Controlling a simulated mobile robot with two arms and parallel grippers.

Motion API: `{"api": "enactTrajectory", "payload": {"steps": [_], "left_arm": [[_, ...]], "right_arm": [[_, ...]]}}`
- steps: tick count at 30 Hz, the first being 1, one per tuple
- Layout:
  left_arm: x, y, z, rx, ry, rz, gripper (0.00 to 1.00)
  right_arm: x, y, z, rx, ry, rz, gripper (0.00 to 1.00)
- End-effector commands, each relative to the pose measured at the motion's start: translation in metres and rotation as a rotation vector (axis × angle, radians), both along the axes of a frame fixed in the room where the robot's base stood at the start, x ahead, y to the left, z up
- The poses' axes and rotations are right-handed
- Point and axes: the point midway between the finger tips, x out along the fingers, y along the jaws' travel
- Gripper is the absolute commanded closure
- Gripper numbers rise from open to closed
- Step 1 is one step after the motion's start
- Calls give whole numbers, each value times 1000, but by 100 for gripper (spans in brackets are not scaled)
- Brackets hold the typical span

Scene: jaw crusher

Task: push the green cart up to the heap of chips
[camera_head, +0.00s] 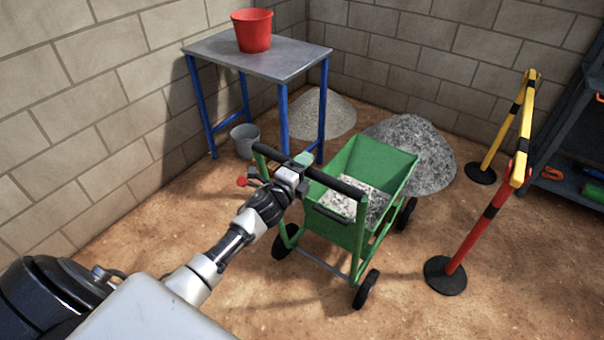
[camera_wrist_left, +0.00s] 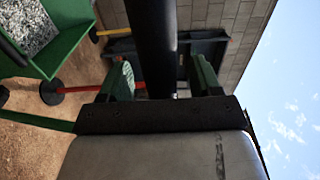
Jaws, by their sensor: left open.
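The green cart (camera_head: 385,165) stands on the sandy floor with grey chips (camera_head: 355,203) in its tray. Its black push handle (camera_head: 335,187) faces me and shows as a dark bar in the left wrist view (camera_wrist_left: 153,45). My left gripper (camera_head: 300,168) is at the handle, its jaws open on either side of the bar; the fingers also show in the wrist view (camera_wrist_left: 165,80). The coarse grey heap of chips (camera_head: 430,155) lies behind the cart by the back wall. The tray hides part of the heap's foot, so I cannot tell the gap. My right gripper is out of view.
A blue-legged table (camera_head: 285,60) with a red bucket (camera_head: 252,31) stands at the left wall. A grey bucket (camera_head: 245,141) and a finer heap (camera_head: 320,113) are near it. A red-and-yellow barrier (camera_head: 485,215) and dark shelf (camera_head: 570,150) stand right of the cart.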

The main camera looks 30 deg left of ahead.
Motion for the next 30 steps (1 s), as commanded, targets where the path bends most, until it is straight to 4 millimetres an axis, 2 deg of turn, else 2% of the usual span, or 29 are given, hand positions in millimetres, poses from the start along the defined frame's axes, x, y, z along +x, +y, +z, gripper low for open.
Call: {"api": "enactTrajectory", "payload": {"steps": [5,18,30], "left_arm": [[0,0,0,0,1,0,36],[-1,0,-1,0,2,0,100],[-1,0,-5,0,4,0,100]], "right_arm": [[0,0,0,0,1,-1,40],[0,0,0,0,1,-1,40],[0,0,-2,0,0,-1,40]]}}
